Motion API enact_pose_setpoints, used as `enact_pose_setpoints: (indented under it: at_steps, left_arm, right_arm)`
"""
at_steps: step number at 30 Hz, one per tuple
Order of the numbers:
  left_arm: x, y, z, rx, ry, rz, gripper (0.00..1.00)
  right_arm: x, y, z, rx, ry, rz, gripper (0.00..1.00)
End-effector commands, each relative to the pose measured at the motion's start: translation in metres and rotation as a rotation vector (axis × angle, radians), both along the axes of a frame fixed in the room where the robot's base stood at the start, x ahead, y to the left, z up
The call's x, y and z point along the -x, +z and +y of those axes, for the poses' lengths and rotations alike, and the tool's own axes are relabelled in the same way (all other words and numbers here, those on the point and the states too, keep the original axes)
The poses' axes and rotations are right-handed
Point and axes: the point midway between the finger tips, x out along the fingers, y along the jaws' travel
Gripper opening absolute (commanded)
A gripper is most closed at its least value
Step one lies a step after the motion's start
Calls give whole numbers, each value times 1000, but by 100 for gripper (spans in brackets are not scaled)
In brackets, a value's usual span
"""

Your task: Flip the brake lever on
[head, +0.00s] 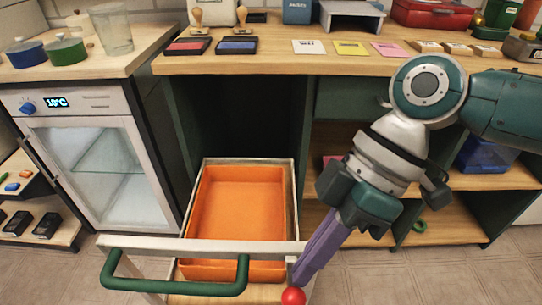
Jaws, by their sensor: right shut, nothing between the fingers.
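The red ball knob (293,297) of the brake lever shows at the bottom edge of the head view, by the right end of the cart's pale rail (205,247). The rest of the lever is cut off or hidden. My right gripper (299,276) comes down from the right with its purple fingers shut and empty. Its fingertips are just above the knob in the picture; I cannot tell whether they touch it. My left gripper is not in view.
The cart's green handle (175,288) is left of the knob, with an orange bin (236,205) behind. A glass-door fridge (85,165) stands left. A wooden counter (275,66) with stamps and cards runs behind. Open shelves (455,222) stand right. Floor is clear at lower right.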

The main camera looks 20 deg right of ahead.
Motion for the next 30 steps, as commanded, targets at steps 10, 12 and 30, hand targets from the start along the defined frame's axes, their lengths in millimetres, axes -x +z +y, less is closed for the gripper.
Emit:
enact_pose_setpoints:
  at_steps: [10, 12, 30]
  left_arm:
    - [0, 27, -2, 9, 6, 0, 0]
    - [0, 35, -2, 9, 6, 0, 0]
    - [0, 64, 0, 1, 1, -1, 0]
  right_arm:
    - [8, 2, 2, 33, 2, -113, 0]
    - [10, 1, 2, 47, 2, -160, 0]
    - [16, -16, 5, 140, 0, -487, 0]
